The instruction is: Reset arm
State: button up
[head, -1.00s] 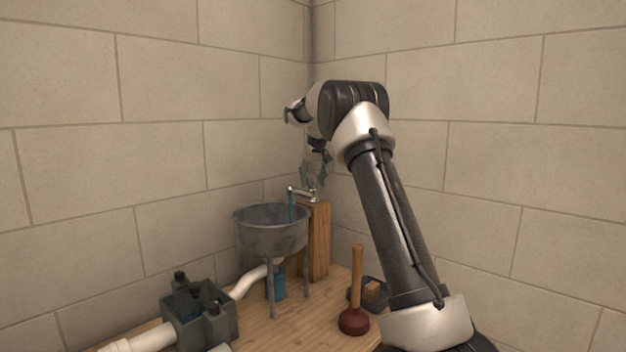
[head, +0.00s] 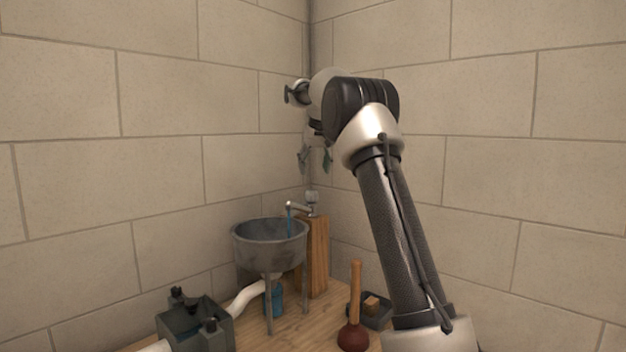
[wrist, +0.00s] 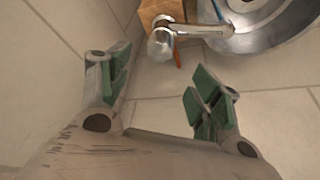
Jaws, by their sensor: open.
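My gripper (head: 315,160) hangs above the tap in the head view, its fingers spread and empty. In the wrist view my gripper (wrist: 160,92) shows two green-padded fingers wide apart with nothing between them. The tap (head: 300,207) stands on a wooden post (head: 314,255), and blue water runs from its spout. The tap also shows in the wrist view (wrist: 185,32), beyond the fingertips and apart from them.
A grey metal sink (head: 268,247) on legs stands under the spout. A plunger (head: 354,335) and a dark tray (head: 377,312) are at the right. A dark grey box with white pipes (head: 195,322) is at the front left. Block walls meet behind the arm.

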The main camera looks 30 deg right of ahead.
jog(key=shift+s+r, duration=0.2)
jog(key=shift+r, duration=0.25)
jog(key=s+f+g, duration=0.1)
jog(key=s+f, duration=0.2)
jog(key=f, duration=0.5)
jog(key=s+a+f, duration=0.2)
jog(key=s+a, duration=0.2)
jog(key=s, duration=1.1)
jog(key=s+a+f+n, duration=0.1)
jog(key=s+a, duration=0.3)
jog(key=s, duration=1.1)
jog(key=s+a+f+n+y, duration=0.1)
jog(key=s+a+f, duration=0.2)
jog(key=s, duration=1.2)
jog(key=shift+a+f+t, duration=0.2)
jog(key=shift+a+t, duration=0.2)
jog(key=shift+a, duration=0.2)
jog(key=shift+a+r+n, duration=0.1)
jog(key=shift+r+n, duration=0.2)
jog(key=shift+r, duration=0.05)
jog(key=shift+c, duration=0.3)
